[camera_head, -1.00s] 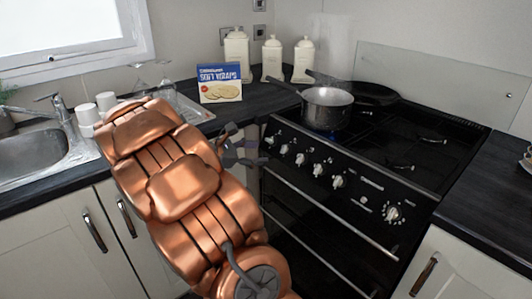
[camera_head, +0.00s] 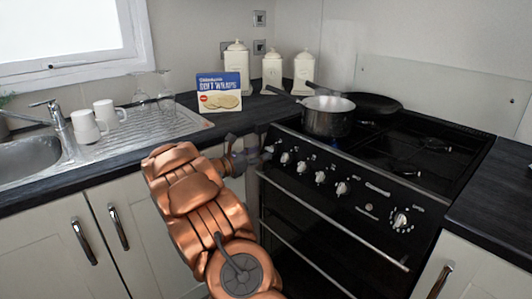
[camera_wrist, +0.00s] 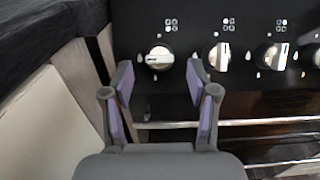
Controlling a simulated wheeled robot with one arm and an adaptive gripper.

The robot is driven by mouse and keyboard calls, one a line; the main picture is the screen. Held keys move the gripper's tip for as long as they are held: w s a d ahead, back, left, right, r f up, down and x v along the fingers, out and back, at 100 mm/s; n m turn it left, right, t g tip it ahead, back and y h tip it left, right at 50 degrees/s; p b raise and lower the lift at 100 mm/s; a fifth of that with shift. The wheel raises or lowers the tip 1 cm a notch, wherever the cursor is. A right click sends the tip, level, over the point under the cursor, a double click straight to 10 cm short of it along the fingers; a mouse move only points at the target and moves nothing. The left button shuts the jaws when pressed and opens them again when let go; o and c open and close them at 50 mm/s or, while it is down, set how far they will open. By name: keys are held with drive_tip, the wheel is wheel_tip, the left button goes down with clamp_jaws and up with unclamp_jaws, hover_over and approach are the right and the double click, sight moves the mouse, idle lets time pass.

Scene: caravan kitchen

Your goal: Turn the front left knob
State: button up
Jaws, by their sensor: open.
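The black stove (camera_head: 330,215) has a row of silver knobs on its front panel. In the wrist view the leftmost knob (camera_wrist: 158,57) is straight ahead of my gripper (camera_wrist: 160,78), between its two spread fingers in the picture. The fingers are open and empty, and whether they touch the knob or panel I cannot tell. A second knob (camera_wrist: 219,56) sits just right of the right finger, with a third knob (camera_wrist: 277,55) beyond it. Small burner symbols are above the knobs. In the head view my gripper (camera_head: 262,152) is at the panel's left end and partly covers the leftmost knob.
A pot (camera_head: 328,118) and a dark pan (camera_head: 372,104) stand on the hob, with a bluish glow under the pot. An oven rail (camera_head: 330,222) runs below the knobs.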

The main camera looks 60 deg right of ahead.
sight(271, 150)
drive_tip(key=shift+x, duration=1.45)
clamp_jaws()
drive_tip(key=shift+m, duration=0.3)
